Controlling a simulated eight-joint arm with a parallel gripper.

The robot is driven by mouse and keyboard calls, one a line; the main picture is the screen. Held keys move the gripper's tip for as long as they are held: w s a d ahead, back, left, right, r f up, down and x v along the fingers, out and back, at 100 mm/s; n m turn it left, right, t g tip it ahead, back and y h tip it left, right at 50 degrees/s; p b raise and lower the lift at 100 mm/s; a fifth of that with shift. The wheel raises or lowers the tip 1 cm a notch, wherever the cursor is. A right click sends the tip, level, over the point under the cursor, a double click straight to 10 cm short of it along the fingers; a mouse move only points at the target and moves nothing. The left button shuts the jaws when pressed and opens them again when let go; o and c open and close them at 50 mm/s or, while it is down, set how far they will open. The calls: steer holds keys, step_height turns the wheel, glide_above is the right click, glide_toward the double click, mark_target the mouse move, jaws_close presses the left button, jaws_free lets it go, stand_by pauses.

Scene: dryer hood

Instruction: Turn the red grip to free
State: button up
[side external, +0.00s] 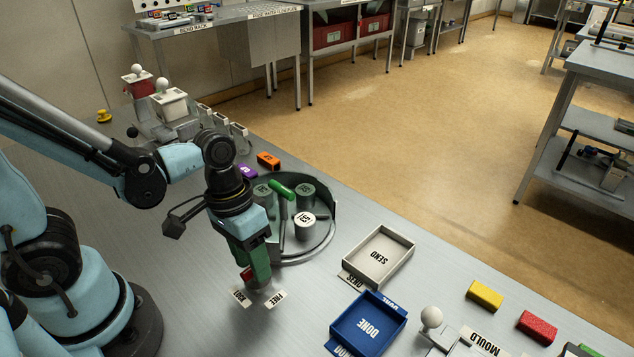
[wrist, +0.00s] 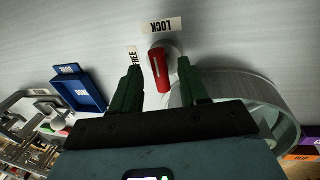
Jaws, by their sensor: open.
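The red grip (wrist: 160,72) is a short bar with a pale line, on a grey round base (wrist: 174,47). Its far end is by the LOCK label (wrist: 162,25); the FREE label (wrist: 133,57) is to its left in the wrist view. My gripper (wrist: 160,66) is open, with one green finger on each side of the grip and a gap to both. In the side view my gripper (side external: 257,278) points down at the grip (side external: 247,273), which is partly hidden by the fingers. The LOCK label (side external: 242,297) and FREE label (side external: 275,299) lie in front of it.
A round grey drum (side external: 318,248) with several weights and a green handle (side external: 282,190) stands close behind my gripper. A white SEND tray (side external: 349,262) and a blue DONE tray (side external: 340,322) are to the right. The bench's front middle is bare.

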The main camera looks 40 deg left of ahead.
jaws_close()
steer(key=shift+n, duration=0.3)
steer(key=n, duration=0.3)
steer(key=shift+s+d+n+t, duration=0.1)
steer(key=shift+n+t, duration=0.2)
steer(key=shift+t, duration=0.1)
steer(key=n, duration=0.4)
steer(key=shift+s+d+n+t+y, duration=0.1)
steer(key=shift+n+t+y, duration=0.2)
steer(key=shift+t, duration=0.1)
steer(key=n, duration=0.4)
steer(key=shift+d+n+y, duration=0.15)
steer(key=shift+n+y, duration=0.15)
steer(key=shift+y, duration=0.1)
steer(key=shift+d+n+t+y, duration=0.1)
steer(key=shift+n+t+y, duration=0.25)
steer(key=shift+n, duration=1.85)
